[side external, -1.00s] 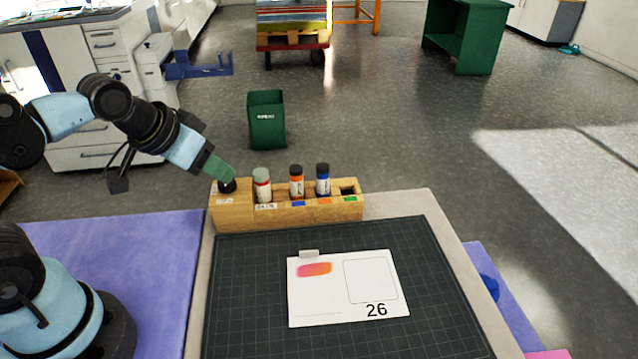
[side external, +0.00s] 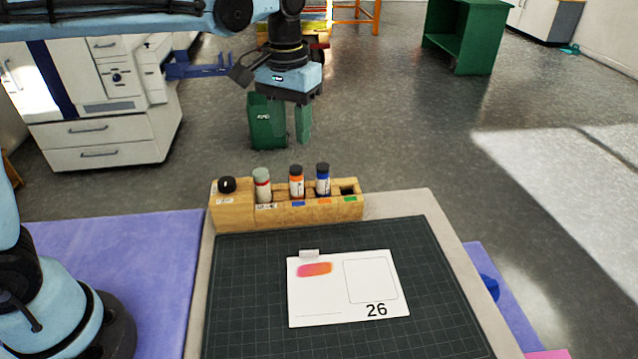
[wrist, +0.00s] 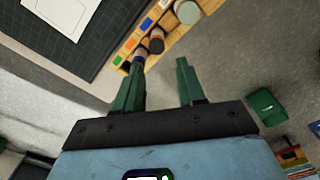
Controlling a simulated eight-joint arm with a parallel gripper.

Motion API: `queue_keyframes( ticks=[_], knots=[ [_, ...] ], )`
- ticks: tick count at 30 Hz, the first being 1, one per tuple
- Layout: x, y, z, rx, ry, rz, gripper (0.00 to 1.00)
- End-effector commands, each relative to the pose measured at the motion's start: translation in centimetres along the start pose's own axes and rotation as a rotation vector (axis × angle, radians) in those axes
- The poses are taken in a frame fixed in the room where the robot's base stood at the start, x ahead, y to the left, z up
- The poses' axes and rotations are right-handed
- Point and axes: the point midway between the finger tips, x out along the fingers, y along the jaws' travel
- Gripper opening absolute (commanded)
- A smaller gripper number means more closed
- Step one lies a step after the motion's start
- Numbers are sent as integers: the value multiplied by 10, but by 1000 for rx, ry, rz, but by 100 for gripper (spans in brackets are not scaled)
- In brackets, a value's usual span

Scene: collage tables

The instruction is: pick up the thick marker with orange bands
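The thick marker with an orange band (side external: 297,183) stands upright in the wooden holder (side external: 235,214), with a dark cap. In the wrist view what looks like its dark cap (wrist: 157,45) shows just beyond my fingertips. My gripper (side external: 289,142) hangs fingers down, above and behind the holder in the side view, apart from the markers. In the wrist view my gripper (wrist: 160,62) is open, with nothing between its green fingers. One finger overlaps the green bin in the side view.
A blue-banded marker (side external: 322,181) stands close to the right, a red-banded marker (side external: 262,186) to the left. A black cap (side external: 227,184) sits at the holder's left end; the right slot looks empty. A card (side external: 330,310) lies on the dark mat (side external: 440,320). A green bin (side external: 262,135) stands on the floor.

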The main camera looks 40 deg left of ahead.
Motion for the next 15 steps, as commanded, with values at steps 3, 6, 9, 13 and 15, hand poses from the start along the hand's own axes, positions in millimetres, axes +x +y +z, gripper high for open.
queue_keyframes(
  ticks=[3, 6, 9, 13, 15],
  knots=[
    [4, 2, -3, -4, -12, -4, 40],
    [15, 2, -2, -4, -13, -4, 40],
    [30, 2, -2, -4, -13, -4, 40],
    [50, 2, -2, -4, -12, -3, 40],
    [59, 2, -2, -3, -12, -3, 40]
  ],
)
